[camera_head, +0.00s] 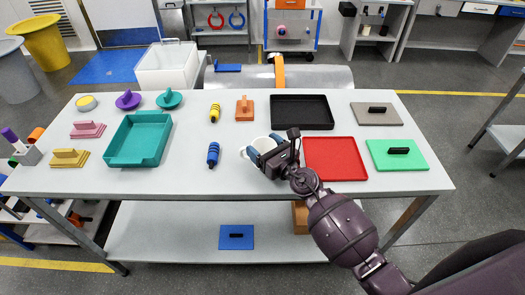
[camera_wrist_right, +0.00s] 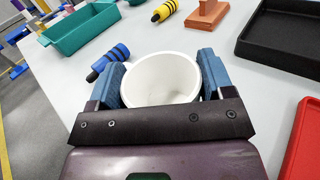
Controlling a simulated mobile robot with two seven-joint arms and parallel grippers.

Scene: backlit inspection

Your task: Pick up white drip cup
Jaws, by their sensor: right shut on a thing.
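The white drip cup (camera_head: 264,143) stands on the grey table (camera_head: 240,180) near the middle of its front part, partly hidden by my right gripper in the head view. In the right wrist view the cup (camera_wrist_right: 162,75) is seen from above, open and empty. My right gripper (camera_head: 264,155) has its blue fingers on both sides of the cup, shut on it. The right fingers also show in the right wrist view (camera_wrist_right: 160,82). I cannot tell whether the cup is touching the table. My left gripper is not in view.
A blue-and-black bottle-like piece (camera_head: 213,154) lies left of the cup. A red tray (camera_head: 335,158) is close on the right, a black tray (camera_head: 302,112) behind. A teal tray (camera_head: 140,139) is at left. An orange stamp-like block (camera_head: 244,112) stands behind the cup.

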